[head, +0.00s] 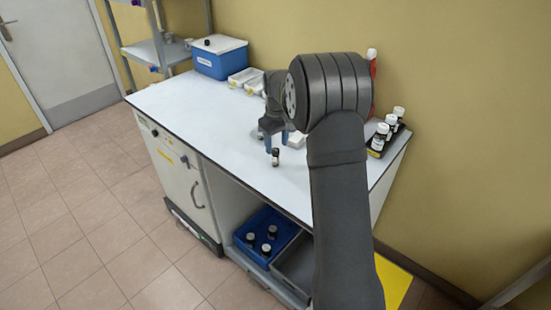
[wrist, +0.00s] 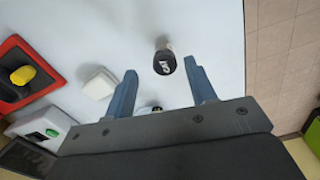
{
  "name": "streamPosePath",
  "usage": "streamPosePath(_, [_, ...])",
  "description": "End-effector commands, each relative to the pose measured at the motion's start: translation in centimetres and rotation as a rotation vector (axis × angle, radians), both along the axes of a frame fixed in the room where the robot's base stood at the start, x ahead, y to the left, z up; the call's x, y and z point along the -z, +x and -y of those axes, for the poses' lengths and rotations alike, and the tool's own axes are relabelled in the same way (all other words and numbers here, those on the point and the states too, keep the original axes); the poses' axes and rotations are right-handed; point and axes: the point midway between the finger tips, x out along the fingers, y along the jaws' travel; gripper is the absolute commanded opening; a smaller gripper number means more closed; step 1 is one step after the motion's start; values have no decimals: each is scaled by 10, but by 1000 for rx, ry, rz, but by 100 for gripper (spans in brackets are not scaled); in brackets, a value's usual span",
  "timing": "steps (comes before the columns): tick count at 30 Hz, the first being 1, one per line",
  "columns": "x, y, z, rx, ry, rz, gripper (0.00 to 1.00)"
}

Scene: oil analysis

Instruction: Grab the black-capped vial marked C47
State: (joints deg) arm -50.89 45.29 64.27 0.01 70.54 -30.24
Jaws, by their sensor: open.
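A small black-capped vial (head: 275,158) stands on the white bench top near the front edge. In the wrist view its black cap (wrist: 165,63) carries a white mark that I cannot read for certain. My gripper (head: 276,146) is over the bench with its blue fingers spread and nothing held. In the wrist view the cap lies just beyond the gap between the fingertips (wrist: 163,72), apart from both. Part of another dark and white object (wrist: 150,109) shows between the fingers, mostly hidden by the gripper body.
A blue box (head: 222,66) and white trays (head: 243,77) are at the back. A blue bin (head: 250,222) with vials is on the lower shelf. A white block (wrist: 98,83) lies left of the fingers.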

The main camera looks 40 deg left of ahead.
Motion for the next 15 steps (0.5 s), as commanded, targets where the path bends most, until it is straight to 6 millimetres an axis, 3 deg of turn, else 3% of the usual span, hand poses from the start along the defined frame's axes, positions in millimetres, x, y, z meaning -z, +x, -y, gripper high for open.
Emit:
streamPosePath(5, [11, -2, -1, 0, 0, 0, 51])
streamPosePath(15, [54, -6, -1, 0, 1, 1, 51])
